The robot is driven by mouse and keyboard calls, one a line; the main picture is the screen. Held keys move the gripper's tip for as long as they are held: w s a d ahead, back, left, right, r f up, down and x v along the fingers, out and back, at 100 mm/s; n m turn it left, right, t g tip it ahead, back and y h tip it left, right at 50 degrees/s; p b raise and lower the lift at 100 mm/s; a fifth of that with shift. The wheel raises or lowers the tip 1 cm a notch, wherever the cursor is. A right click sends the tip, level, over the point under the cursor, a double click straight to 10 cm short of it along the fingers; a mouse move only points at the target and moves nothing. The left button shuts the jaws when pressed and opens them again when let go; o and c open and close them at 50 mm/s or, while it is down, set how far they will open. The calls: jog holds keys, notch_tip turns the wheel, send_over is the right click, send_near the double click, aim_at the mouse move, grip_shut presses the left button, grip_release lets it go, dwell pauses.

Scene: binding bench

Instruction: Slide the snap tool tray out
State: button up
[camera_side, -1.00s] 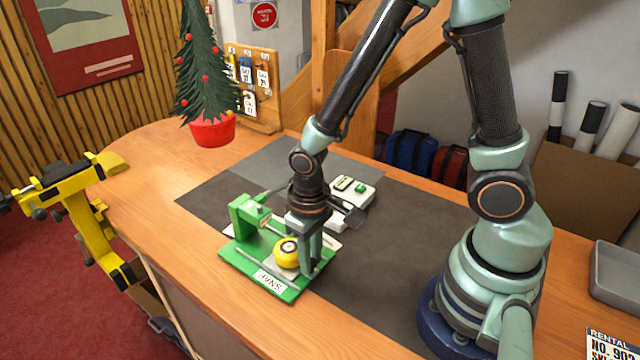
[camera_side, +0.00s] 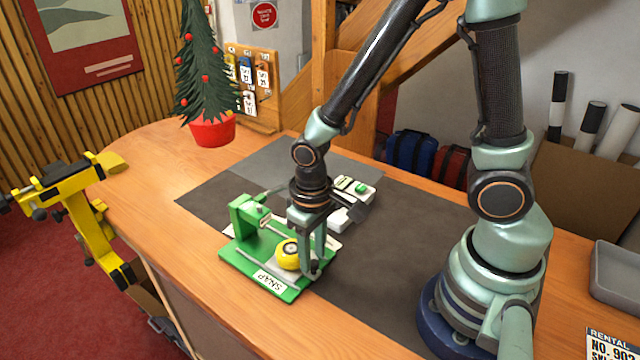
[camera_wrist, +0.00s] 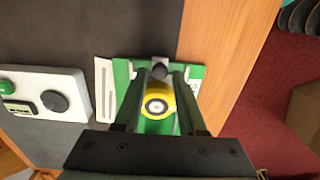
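The snap tool is a green base (camera_side: 238,262) with a green post (camera_side: 246,214) and a white SNAP label (camera_side: 270,281). A yellow round piece with a pale ring (camera_side: 288,255) sits on its tray, and it also shows in the wrist view (camera_wrist: 157,104). My gripper (camera_side: 315,270) points down at the tool's right end. In the wrist view its two fingers (camera_wrist: 161,72) stand apart, with the yellow piece seen between them. A small dark knob (camera_wrist: 160,70) shows between the fingertips; firm contact with it is not visible. The tray is largely hidden by my fingers.
A white box with a green button and dark knob (camera_wrist: 44,95) stands beside the tool. The dark mat (camera_side: 390,250) is clear toward my base. The wooden bench edge lies close in front of the tool. A small tree in a red pot (camera_side: 212,130) stands farther back.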

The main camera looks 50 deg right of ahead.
notch_tip(320, 180, up, 9)
jog(key=shift+f, duration=0.2)
dwell(0.7)
